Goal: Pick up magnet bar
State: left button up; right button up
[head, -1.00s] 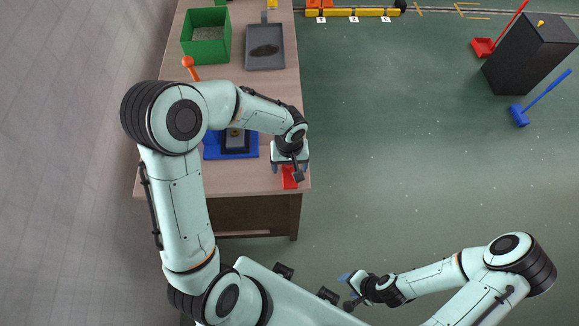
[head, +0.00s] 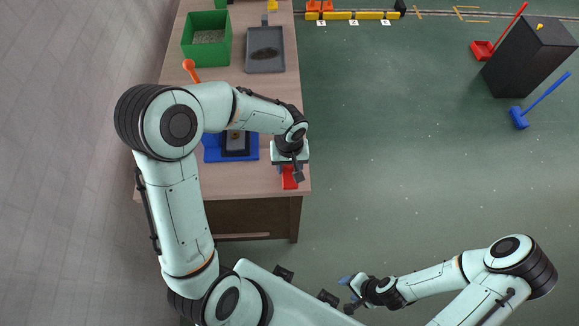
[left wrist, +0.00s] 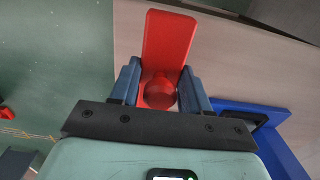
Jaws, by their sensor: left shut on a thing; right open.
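The magnet bar is a red piece (head: 289,178) near the front right corner of the wooden table (head: 268,188). In the left wrist view it is a flat red bar (left wrist: 168,38) with a round red knob near the fingers. My left gripper (left wrist: 160,92) has its two blue fingers on either side of the red knob and is shut on it. In the head view my left gripper (head: 290,166) hangs over the bar and hides part of it. I cannot tell whether the bar touches the table. My right gripper (head: 345,292) is open and empty, low over the floor, away from the table.
A blue holder (head: 213,150) with a dark centre stands left of my gripper. Behind it are a grey tray (head: 282,62) with dark material and a green bin (head: 206,57). An orange-knobbed handle (head: 188,64) stands at left. A black box (head: 525,60) stands on the floor, far right.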

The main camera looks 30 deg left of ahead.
pick_arm(q)
notch_tip(320, 180, up, 18)
jog(key=p, duration=0.1)
jog(key=shift+r+p, duration=0.15)
jog(key=shift+p, duration=0.15)
pick_arm(e)
jog(key=shift+w+r, duration=0.95)
jog(key=shift+r, duration=0.15)
pick_arm(q)
jog(key=o, duration=0.3)
